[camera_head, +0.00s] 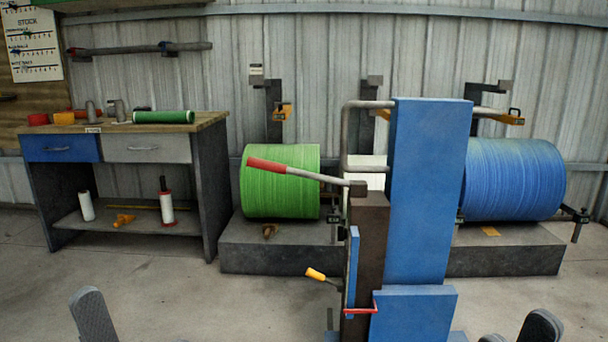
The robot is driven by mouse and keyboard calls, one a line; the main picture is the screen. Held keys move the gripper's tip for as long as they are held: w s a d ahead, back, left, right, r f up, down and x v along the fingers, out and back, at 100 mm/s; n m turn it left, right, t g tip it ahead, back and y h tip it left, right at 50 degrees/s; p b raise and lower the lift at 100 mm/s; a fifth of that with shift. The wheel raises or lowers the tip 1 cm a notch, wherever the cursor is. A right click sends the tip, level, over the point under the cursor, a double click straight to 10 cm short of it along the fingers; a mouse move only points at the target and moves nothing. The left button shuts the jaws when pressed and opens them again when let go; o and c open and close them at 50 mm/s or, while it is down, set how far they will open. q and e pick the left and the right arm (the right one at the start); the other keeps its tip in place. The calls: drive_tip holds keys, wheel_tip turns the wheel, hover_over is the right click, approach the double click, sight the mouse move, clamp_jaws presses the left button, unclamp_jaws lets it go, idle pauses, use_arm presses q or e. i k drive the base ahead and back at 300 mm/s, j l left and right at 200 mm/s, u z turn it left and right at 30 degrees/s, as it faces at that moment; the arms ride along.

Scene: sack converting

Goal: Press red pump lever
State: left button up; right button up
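The pump lever (307,175) is a grey metal rod with a red grip (266,164) at its left end. It slants slightly down to the right, to the top of a dark brown post (369,240) on the blue machine. The red grip shows in front of the green roll. My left gripper (92,316) is at the bottom left edge, below and left of the lever; only one finger shows. My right gripper (514,336) is at the bottom right edge with two fingertips apart and nothing seen between them. Both grippers are well away from the lever.
The tall blue machine (425,190) stands ahead, with a short yellow-tipped handle (316,274) and a red bar (361,310) low on it. Behind are a green roll (262,195) and a blue roll (512,180). A workbench (212,180) stands left. The left floor is clear.

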sight(357, 188)
drive_tip(key=j+z, duration=1.05)
